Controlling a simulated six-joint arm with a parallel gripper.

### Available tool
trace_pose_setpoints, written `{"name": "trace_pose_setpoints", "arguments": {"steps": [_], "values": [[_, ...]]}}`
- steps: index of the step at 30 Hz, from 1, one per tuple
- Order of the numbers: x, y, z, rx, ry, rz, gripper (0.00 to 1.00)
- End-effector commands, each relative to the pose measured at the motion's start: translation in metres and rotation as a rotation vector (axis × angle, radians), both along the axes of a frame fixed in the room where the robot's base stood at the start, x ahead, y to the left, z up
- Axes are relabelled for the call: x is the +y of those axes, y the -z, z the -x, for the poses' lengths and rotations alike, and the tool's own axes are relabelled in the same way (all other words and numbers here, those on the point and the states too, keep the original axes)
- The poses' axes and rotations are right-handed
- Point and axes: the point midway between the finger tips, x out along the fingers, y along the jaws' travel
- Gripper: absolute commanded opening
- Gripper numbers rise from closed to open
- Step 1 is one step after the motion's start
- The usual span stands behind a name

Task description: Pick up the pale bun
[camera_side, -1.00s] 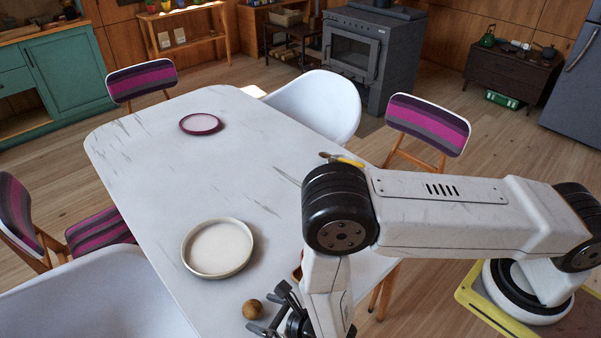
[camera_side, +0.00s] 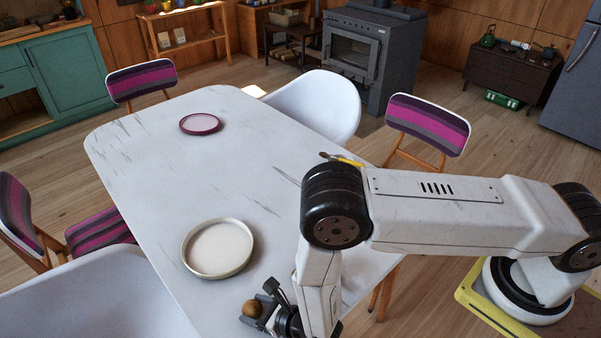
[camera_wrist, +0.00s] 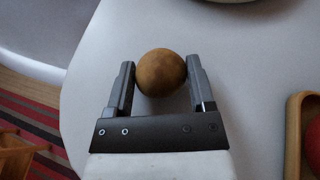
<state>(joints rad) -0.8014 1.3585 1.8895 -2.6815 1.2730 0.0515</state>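The bun (camera_side: 252,308) is a small round, golden-brown ball on the white table near its front edge in the side view. In the wrist view the bun (camera_wrist: 160,72) lies between the two fingertips, with the fingers close against its left and right sides. My gripper (camera_side: 260,306) is low over the table, and its fingers are spread around the bun. In the wrist view my gripper (camera_wrist: 161,68) looks open, with hardly any gap to the bun; contact is hard to tell.
A pale round plate (camera_side: 218,249) lies behind the bun, and a smaller purple-rimmed plate (camera_side: 200,124) is farther back. At the right of the wrist view is a wooden tray (camera_wrist: 296,130) with a red thing (camera_wrist: 313,145) in it. The table (camera_side: 150,190) between the plates is clear.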

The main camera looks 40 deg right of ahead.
Motion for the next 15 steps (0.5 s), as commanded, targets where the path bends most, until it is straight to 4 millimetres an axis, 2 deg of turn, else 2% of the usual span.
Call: {"name": "trace_pose_setpoints", "arguments": {"steps": [1,4,15], "values": [[0.0001,0.0000,0.0001,0.000,0.000,0.000,0.43],[0.0001,0.0000,0.0001,0.000,0.000,0.000,0.11],[0.0001,-0.0021,-0.0001,0.000,0.000,0.000,0.11]]}}
